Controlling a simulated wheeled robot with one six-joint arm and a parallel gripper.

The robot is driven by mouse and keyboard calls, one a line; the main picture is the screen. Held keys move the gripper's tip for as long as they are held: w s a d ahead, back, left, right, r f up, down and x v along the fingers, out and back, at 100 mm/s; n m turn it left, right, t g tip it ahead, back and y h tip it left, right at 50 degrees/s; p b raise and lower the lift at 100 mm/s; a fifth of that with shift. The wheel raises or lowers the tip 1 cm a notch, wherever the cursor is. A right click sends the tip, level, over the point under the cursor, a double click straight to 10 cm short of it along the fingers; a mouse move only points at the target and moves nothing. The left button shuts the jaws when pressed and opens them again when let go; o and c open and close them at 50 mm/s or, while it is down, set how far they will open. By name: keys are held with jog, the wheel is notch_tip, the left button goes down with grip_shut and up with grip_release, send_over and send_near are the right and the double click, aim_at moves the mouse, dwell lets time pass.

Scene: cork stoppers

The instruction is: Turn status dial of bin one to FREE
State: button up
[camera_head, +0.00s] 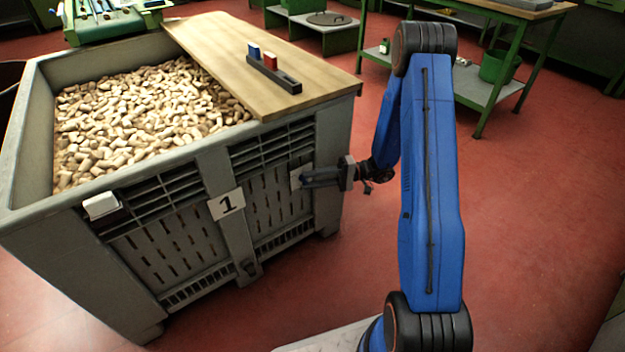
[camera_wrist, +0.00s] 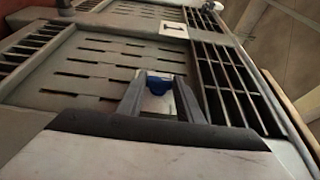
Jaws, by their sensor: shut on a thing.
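Bin one is a large grey crate (camera_head: 332,150) full of cork stoppers (camera_head: 140,110), with a white number 1 plate (camera_head: 226,204) on its side. My gripper (camera_head: 308,180) reaches that slatted side to the right of the number plate, at a small pale plate (camera_head: 296,178). In the wrist view my gripper (camera_wrist: 160,92) has its two fingers on either side of the blue knob of the status dial (camera_wrist: 158,86), shut on it. The pale plate (camera_wrist: 157,104) shows behind the knob. I cannot read any dial marks or tell which way it points.
A wooden board (camera_head: 225,60) covers part of the bin and bears a dark holder (camera_head: 273,74) with a blue and a red block. A white box (camera_head: 101,205) hangs at the bin's left. A green workbench (camera_head: 500,12) stands behind; red floor (camera_head: 540,200) is clear at right.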

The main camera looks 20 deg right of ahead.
dwell(0.4)
jog(key=o, duration=1.1)
jog(key=shift+d, duration=0.1)
jog(key=d, duration=0.5)
jog(key=s+d, duration=0.1)
jog(key=d, duration=1.1)
jog(key=shift+s+d, duration=0.15)
jog(key=shift+s, duration=0.05)
